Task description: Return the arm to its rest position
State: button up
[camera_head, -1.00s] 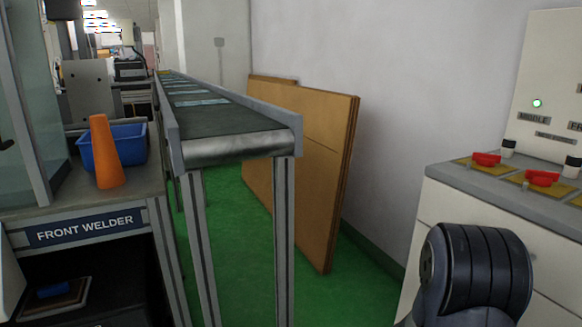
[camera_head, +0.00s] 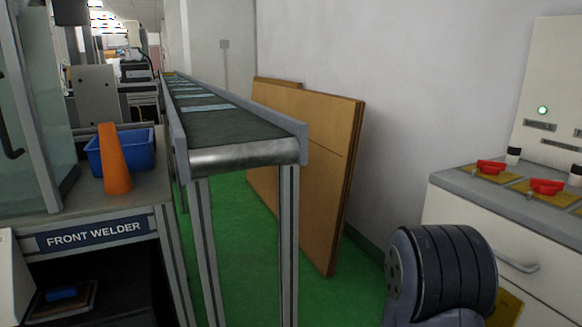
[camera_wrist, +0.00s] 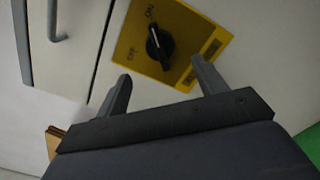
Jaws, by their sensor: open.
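My gripper (camera_wrist: 160,90) shows in the wrist view with its two grey fingers spread apart and nothing between them. Beyond the fingers is a yellow plate (camera_wrist: 190,25) with a black rotary knob (camera_wrist: 158,47) and the labels ON and OFF. The knob points near the ON label. I cannot tell how far the fingertips are from the plate. In the head view, a dark rounded link of my arm (camera_head: 440,270) stands at the lower right, in front of the white cabinet (camera_head: 470,215). My gripper itself is hidden in the head view.
The cabinet top carries red switches (camera_head: 491,167) on yellow plates. A conveyor (camera_head: 240,150) runs away at the centre. Brown boards (camera_head: 335,150) lean on the wall. The FRONT WELDER bench (camera_head: 70,205) at left holds an orange cone (camera_head: 114,165) and blue bin (camera_head: 140,148). Green floor (camera_head: 255,290) is open.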

jog(key=w+d+n+p, duration=0.3)
jog(key=d+n+p, duration=0.4)
jog(key=n+p, duration=0.6)
jog(key=shift+d+p, duration=0.3)
jog(key=shift+d, duration=0.05)
dwell(0.9)
jog(key=shift+a, duration=0.1)
dwell(0.4)
